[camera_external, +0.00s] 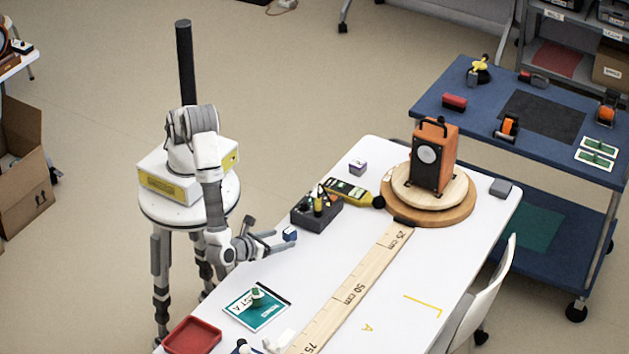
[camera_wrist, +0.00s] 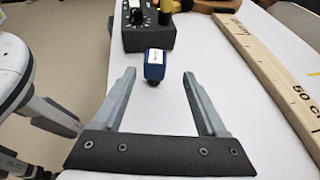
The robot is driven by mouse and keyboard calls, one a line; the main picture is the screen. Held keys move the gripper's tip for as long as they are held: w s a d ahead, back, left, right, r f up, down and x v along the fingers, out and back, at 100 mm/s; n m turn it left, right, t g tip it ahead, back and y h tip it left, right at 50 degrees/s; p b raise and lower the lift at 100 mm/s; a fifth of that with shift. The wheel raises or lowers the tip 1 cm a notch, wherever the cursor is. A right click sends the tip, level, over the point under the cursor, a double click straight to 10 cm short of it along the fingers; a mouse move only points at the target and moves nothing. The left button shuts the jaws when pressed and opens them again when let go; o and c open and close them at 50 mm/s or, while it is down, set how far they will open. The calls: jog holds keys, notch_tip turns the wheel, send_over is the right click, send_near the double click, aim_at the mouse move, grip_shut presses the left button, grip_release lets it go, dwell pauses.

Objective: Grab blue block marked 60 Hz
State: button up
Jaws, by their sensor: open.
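A small blue block (camera_external: 289,234) with a white label stands on the white table, just in front of the dark control box. It also shows in the wrist view (camera_wrist: 155,68), with its label up and its print too small to read. My gripper (camera_external: 284,240) is open and low over the table, with the block at its mouth. In the wrist view my gripper (camera_wrist: 159,74) has its two fingertips to the left and right of the block, with a gap on each side. Nothing is held.
A wooden ruler (camera_external: 357,285) lies to the right. An orange speaker (camera_external: 434,158) stands on a round wooden base. A red tray (camera_external: 192,336) sits at the near left.

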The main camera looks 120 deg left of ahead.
aim_at(285, 235)
jog(key=x, duration=0.3)
jog(key=s+b+x, duration=0.1)
jog(key=shift+w+a+f, duration=0.1)
jog(key=shift+w+a, duration=0.05)
jog(key=shift+a, duration=0.35)
jog(key=shift+w+a+f, duration=0.15)
jog(key=shift+a, duration=0.35)
grip_shut()
